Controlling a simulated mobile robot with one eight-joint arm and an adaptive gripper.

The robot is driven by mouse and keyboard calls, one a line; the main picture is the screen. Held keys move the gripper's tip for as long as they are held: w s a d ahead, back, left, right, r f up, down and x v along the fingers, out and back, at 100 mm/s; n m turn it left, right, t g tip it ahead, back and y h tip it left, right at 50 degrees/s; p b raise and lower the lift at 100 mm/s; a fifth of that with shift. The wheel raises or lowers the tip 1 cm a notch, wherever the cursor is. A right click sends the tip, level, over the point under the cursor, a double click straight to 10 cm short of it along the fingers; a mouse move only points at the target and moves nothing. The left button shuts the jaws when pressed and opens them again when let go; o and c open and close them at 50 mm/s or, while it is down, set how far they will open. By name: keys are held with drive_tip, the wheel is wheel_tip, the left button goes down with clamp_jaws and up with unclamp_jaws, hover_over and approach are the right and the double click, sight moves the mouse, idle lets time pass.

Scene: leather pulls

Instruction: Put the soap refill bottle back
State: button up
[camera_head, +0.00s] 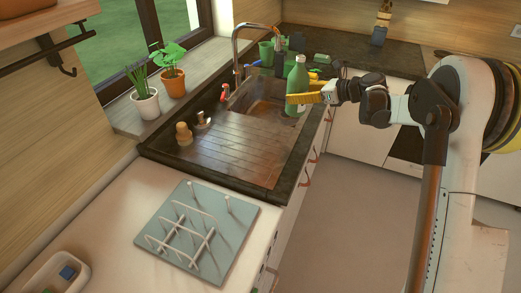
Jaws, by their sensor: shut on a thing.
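A green bottle with a pale cap, which looks like the soap refill bottle (298,75), stands upright near the right edge of the sink. My gripper (297,98) has yellow fingers and reaches in from the right. It is shut on the bottle at about its middle, and the fingers cover part of it. I cannot tell whether the bottle's base touches the counter or hangs just above it.
The sink (245,105) with its tall faucet (237,50) is left of the bottle. A green cup (265,53) and small items stand behind it. Two potted plants (172,82) line the windowsill. A pegged grey rack (235,240) lies on the front counter. Open floor lies right.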

drive_tip(key=shift+s+a+f+b, duration=0.65)
drive_tip(key=shift+a+f+b, duration=0.25)
drive_tip(key=shift+a+f, duration=0.9)
drive_tip(key=shift+s+a+f+b, duration=0.7)
drive_tip(key=shift+a+f+b, duration=0.2)
drive_tip(key=shift+a+f, duration=0.9)
drive_tip(key=shift+s+a+f+b, duration=0.65)
drive_tip(key=shift+a+f+b, duration=0.25)
drive_tip(key=shift+a+f, duration=0.9)
drive_tip(key=shift+d+f, duration=0.1)
drive_tip(key=shift+d, duration=0.05)
drive_tip(key=shift+f, duration=0.2)
drive_tip(key=o, duration=1.4)
drive_tip(key=shift+r, duration=0.1)
